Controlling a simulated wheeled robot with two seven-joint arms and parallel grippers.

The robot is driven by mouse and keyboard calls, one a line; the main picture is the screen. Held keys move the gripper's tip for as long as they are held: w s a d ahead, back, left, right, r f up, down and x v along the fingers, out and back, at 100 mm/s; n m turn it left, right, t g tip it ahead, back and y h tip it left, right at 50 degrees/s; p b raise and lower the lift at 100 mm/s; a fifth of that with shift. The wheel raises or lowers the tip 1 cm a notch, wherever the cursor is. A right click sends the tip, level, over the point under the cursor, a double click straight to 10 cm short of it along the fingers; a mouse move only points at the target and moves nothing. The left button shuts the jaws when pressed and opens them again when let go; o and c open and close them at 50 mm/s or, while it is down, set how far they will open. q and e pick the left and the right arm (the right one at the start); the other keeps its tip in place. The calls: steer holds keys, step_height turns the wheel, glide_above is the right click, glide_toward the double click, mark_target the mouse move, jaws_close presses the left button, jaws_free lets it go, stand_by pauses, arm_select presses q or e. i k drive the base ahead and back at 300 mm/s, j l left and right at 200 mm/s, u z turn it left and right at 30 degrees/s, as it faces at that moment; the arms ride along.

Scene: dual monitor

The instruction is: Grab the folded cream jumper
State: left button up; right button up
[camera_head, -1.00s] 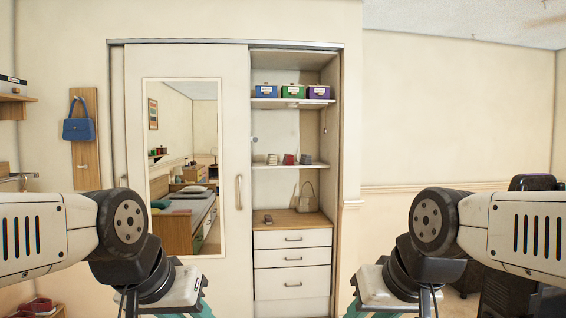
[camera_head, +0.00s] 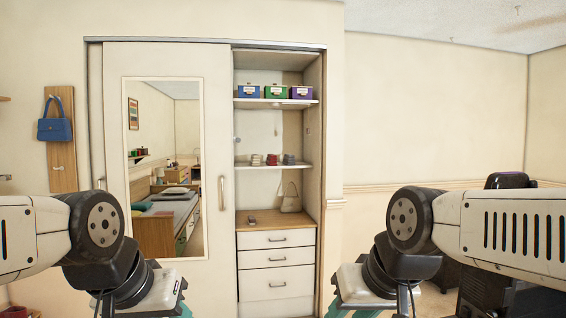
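I see no folded cream jumper that I can make out in the head view. The wardrobe (camera_head: 165,60) stands ahead with its right section open. Its upper shelf (camera_head: 278,103) holds a blue, a green and a purple box. Its lower shelf (camera_head: 272,166) holds small rolled items, grey and dark red. A beige handbag (camera_head: 289,199) and a small dark item stand on the wooden top (camera_head: 262,226) above the drawers. Both my arms reach in from the sides at the bottom. My gripper fingertips are below the picture, so their state is hidden.
A mirrored sliding door (camera_head: 212,70) with a handle covers the wardrobe's left part. A blue handbag (camera_head: 55,127) hangs on a wooden board at the left. A dark chair (camera_head: 506,181) stands at the right, partly behind my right arm. The wall right of the wardrobe is bare.

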mark_target(255, 162)
steer(key=i+j+u, duration=0.15)
steer(key=i, duration=0.65)
steer(key=i+l+u, duration=0.2)
steer(key=i, duration=0.6)
steer(key=i+u, duration=0.15)
steer(key=i, duration=0.65)
